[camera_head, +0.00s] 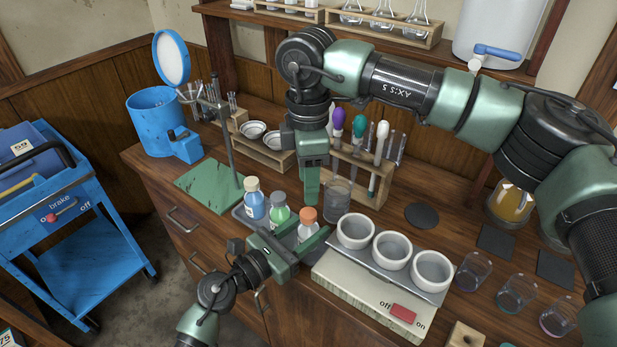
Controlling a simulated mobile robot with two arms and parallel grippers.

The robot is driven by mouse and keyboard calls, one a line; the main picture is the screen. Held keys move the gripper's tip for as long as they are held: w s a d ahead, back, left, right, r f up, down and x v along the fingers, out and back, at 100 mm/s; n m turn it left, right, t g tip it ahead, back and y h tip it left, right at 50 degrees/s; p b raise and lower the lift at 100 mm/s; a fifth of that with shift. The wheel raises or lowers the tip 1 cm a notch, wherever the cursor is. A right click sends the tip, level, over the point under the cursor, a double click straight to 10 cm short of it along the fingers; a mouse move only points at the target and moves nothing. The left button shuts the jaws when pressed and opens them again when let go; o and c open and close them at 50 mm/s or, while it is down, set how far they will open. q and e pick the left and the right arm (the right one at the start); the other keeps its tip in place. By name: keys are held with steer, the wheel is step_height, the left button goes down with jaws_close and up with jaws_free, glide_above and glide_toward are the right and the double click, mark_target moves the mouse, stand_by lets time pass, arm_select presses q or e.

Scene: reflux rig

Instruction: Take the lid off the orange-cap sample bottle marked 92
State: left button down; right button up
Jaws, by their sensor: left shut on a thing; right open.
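The orange-cap sample bottle (307,231) stands upright near the front edge of the bench, with its orange lid (309,214) on. Its number cannot be read. My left gripper (313,233) comes in low from the front and is shut on the body of this bottle, below the lid. My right gripper (311,201) points down just behind the orange lid in the picture. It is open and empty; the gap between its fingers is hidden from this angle.
A glass beaker (338,200) stands right of my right gripper. A wooden rack (366,169) with droppers stands behind. A stand on a green base (205,186) is at the left.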

mark_target(309, 213)
step_height(309, 213, down, 8)
steer(key=shift+r, duration=0.1)
stand_by(0.4)
